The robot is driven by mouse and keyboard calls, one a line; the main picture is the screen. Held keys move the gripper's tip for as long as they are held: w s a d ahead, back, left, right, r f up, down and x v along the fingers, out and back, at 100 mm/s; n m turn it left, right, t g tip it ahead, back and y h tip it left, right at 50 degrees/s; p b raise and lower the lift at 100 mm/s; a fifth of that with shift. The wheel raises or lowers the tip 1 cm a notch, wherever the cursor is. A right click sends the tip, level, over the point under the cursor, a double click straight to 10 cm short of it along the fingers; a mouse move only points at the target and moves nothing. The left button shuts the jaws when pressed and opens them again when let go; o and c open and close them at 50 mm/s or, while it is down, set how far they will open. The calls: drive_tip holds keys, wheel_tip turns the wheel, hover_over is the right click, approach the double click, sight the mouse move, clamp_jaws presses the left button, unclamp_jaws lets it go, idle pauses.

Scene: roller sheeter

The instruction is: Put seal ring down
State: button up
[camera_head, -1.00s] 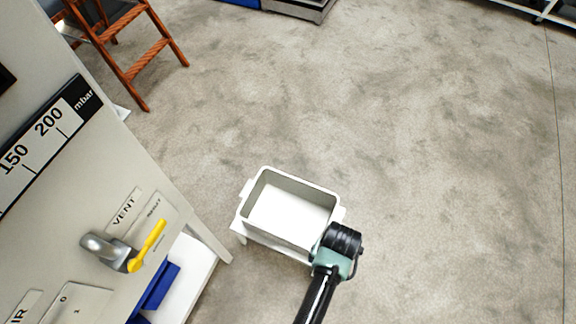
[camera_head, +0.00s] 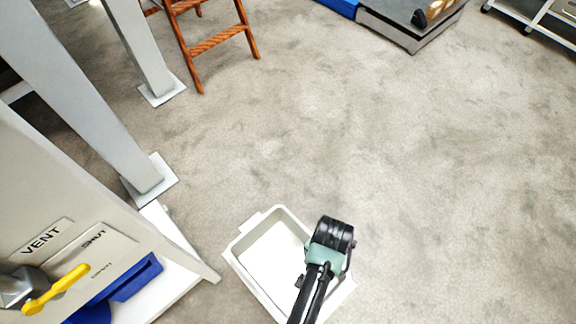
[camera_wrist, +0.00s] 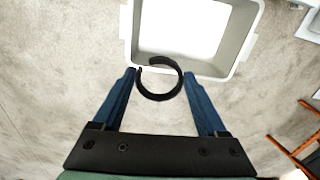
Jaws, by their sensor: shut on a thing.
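The seal ring (camera_wrist: 160,98) is a thin black ring with a gap or dark notch at its upper left. In the wrist view my gripper (camera_wrist: 160,76) has its two blue fingers on either side of the ring and is shut on it, across its outside. The ring is held in the air, near the rim of a white bin. In the head view only my wrist and arm show, over the right side of the bin; the fingers and ring are hidden there.
The open white bin (camera_head: 272,252) looks empty; it also shows in the wrist view (camera_wrist: 243,38). A machine panel with a yellow-handled valve (camera_head: 55,288) stands at the left. A wooden ladder (camera_head: 215,42) is behind. Grey floor to the right is clear.

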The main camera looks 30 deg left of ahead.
drive_tip(key=a+f+m+b, duration=0.3)
drive_tip(key=f+m+b, duration=0.2)
drive_tip(key=f+b, duration=0.9)
drive_tip(key=a+f+m+b, duration=0.3)
drive_tip(key=f+m+b, duration=0.1)
drive_tip(key=f+b, duration=1.05)
drive_tip(key=b, duration=0.9)
approach(291, 276)
drive_tip(key=shift+m, duration=0.4)
wheel_tip(291, 276, down, 7)
drive_tip(key=shift+r, duration=0.3)
drive_tip(key=o, duration=1.2)
drive_tip(key=shift+o, duration=0.2)
wheel_tip(291, 276, up, 12)
drive_tip(key=p, duration=0.6)
